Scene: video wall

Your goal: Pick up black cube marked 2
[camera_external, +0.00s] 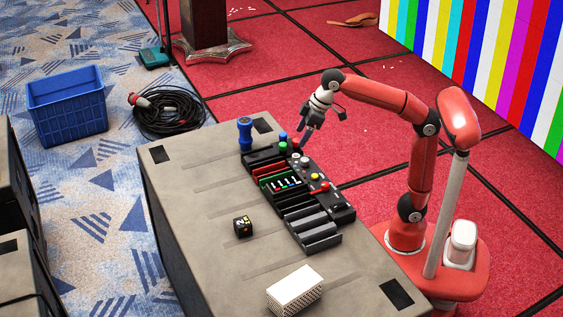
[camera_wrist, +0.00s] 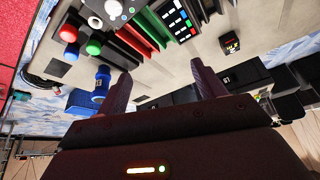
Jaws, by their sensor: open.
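In the wrist view the small black cube (camera_wrist: 230,42) lies at the upper right, beyond the fingers. My gripper (camera_external: 309,132) is above the far end of the panel, well apart from the cube. Its two fingers also show in the wrist view (camera_wrist: 160,85), spread apart with nothing between them.
A black control panel (camera_external: 337,212) with buttons and slots runs along the table (camera_external: 198,200). A blue knobbed object (camera_external: 245,134) stands at its far end. A white perforated block (camera_external: 295,290) sits near the front. The table around the cube is clear.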

